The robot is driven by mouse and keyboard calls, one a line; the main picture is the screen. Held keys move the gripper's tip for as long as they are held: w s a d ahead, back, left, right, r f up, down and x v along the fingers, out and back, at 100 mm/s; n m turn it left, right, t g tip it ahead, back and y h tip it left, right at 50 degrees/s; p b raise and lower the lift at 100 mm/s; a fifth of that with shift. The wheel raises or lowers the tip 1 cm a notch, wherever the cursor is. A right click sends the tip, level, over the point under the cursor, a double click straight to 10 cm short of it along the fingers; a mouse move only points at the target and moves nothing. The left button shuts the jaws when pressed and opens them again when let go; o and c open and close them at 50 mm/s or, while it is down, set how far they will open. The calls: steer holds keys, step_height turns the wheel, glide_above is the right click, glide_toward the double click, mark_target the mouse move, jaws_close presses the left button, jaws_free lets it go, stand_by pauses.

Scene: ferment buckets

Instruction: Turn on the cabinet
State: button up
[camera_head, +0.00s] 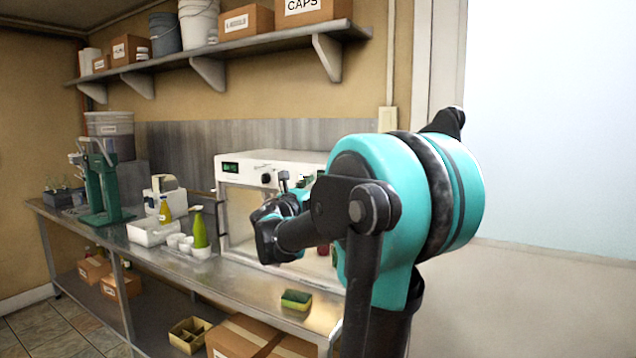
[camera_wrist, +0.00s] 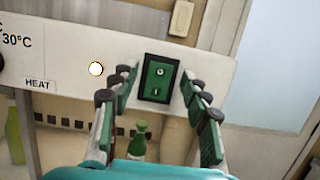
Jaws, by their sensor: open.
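The cabinet (camera_head: 240,172) is a white box on the steel bench, with a green display and a black knob on its top front panel. In the wrist view its white panel (camera_wrist: 60,45) carries a green rocker switch (camera_wrist: 158,78) in a black frame, marked O above and I below. A round white light (camera_wrist: 96,69) is left of the switch. My gripper (camera_wrist: 160,84) is open and empty, its fingers on either side of the switch. Whether they touch the panel cannot be told. In the head view my arm hides the cabinet's right part and the switch.
A green and yellow sponge (camera_head: 296,300) lies on the bench (camera_head: 240,285) near its front edge. A green bottle (camera_head: 200,232), white cups and a white tray (camera_head: 150,233) stand left of the cabinet. A shelf (camera_head: 225,52) with boxes and buckets is above. A wall is right of my arm.

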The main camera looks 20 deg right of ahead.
steer(key=v, duration=1.1)
steer(key=shift+s+a, duration=0.25)
steer(key=shift+a, duration=0.05)
steer(key=s+d+f+m+g+y, duration=0.2)
steer(key=s+f+m, duration=0.15)
steer(key=f, duration=0.45)
steer(key=s+d+f+m+g+y, duration=0.1)
steer(key=s+f+m+g+y, duration=0.15)
steer(key=f+m, duration=0.4)
steer(key=s+d+f+m+g+y, duration=0.2)
steer(key=s+f, duration=0.1)
steer(key=f, duration=0.7)
steer(key=s+a+f+m+g+y, duration=0.2)
steer(key=s+a+f+m+y, duration=0.8)
steer(key=a+f+m, duration=0.3)
step_height(320, 180, down, 3)
steer(key=shift+s+a+f+m, duration=0.25)
steer(key=shift+s+a+m, duration=0.05)
steer(key=shift+s, duration=0.25)
